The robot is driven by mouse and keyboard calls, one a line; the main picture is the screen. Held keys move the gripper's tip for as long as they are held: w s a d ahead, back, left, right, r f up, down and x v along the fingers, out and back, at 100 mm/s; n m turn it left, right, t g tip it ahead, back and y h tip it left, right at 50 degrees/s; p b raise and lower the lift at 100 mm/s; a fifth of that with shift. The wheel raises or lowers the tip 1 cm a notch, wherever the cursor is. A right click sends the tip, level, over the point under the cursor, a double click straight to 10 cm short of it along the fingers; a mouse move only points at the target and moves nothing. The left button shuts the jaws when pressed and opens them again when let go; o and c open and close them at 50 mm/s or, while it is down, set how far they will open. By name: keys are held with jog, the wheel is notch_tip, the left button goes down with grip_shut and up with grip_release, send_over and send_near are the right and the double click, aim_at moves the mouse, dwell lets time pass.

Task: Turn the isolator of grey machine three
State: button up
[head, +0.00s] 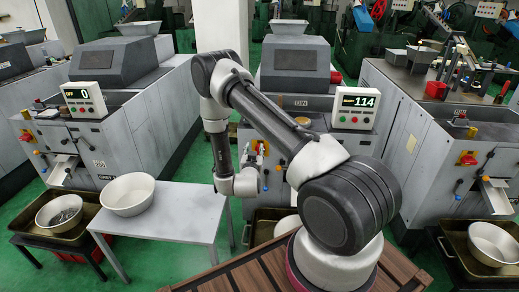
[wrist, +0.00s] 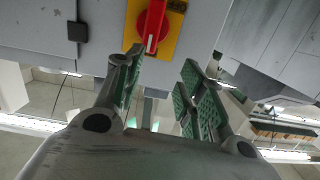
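A red isolator knob (wrist: 151,22) on a yellow plate (wrist: 172,38) shows at the top of the wrist view, on a grey machine face. Its handle lies roughly upright in the picture. My gripper (wrist: 160,72) is open, its green-padded fingers apart with nothing between them. The fingertips are just below the knob in the picture; I cannot tell whether they touch it. In the head view my arm reaches to the front of the middle grey machine (head: 295,67), whose panel (head: 355,108) reads 114. My arm partly hides that front. I cannot read a machine number three.
The left grey machine (head: 120,125) has a panel (head: 84,99) reading 0. A right grey machine (head: 415,130) has its own red isolator (head: 467,158). A white table (head: 185,212) with a bowl (head: 128,194) stands left of my arm. Trays with bowls stand before the machines.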

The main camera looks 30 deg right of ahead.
jog(key=shift+t+h, duration=0.4)
jog(key=w+d, duration=0.1)
jog(key=w+d+f, duration=0.1)
jog(key=d, duration=0.1)
jog(key=w+d+f, duration=0.1)
jog(key=w, duration=0.1)
jog(key=shift+d, duration=0.35)
jog(key=shift+s, duration=0.1)
jog(key=shift+c, duration=0.4)
grip_shut()
